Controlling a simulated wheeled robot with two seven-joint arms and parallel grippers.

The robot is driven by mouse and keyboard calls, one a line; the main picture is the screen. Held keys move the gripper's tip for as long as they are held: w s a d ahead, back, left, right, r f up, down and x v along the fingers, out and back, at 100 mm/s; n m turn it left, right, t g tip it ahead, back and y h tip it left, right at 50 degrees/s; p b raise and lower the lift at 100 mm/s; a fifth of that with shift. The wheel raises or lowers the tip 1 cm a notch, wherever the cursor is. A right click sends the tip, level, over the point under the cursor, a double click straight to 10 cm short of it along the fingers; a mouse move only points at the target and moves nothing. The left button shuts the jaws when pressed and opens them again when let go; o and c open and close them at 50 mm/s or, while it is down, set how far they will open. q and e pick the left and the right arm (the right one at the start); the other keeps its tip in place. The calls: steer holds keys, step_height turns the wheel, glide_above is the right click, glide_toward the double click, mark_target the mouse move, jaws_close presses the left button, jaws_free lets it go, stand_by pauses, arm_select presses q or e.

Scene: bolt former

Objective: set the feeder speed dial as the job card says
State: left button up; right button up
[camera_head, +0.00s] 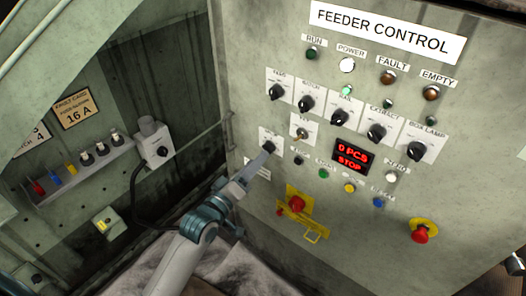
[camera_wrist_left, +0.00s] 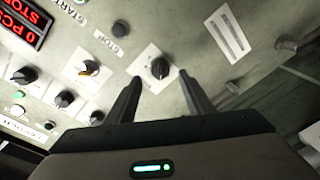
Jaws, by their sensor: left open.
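The Feeder Control panel (camera_head: 235,70) carries a row of black dials and one lower black dial (camera_head: 268,148) on a white plate. The lower dial's label is too small to read, so I cannot tell whether it is the feeder speed dial. My left gripper (camera_head: 262,158) reaches this dial from the lower left. In the left wrist view the dial (camera_wrist_left: 160,68) sits between the tips of the open fingers (camera_wrist_left: 160,78), with gaps on both sides. No job card is readable as such; a card (camera_head: 73,108) at left reads "FAULT CARD" and "16 A". My right gripper is not seen.
A red display (camera_head: 352,156) reads "0 PCS STOP". Coloured buttons, a red knob on a yellow plate (camera_head: 297,203) and a red mushroom button (camera_head: 420,234) sit lower. A fuse shelf (camera_head: 80,172) is at left.

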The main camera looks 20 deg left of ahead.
mark_target(268, 149)
arm_select(q)
steer(key=x, duration=0.5)
steer(key=shift+p, duration=0.3)
steer(key=c, duration=1)
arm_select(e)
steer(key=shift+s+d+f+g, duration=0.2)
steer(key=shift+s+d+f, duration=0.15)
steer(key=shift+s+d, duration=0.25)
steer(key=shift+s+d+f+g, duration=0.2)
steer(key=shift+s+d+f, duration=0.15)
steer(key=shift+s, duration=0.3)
arm_select(q)
steer(key=shift+c, duration=0.2)
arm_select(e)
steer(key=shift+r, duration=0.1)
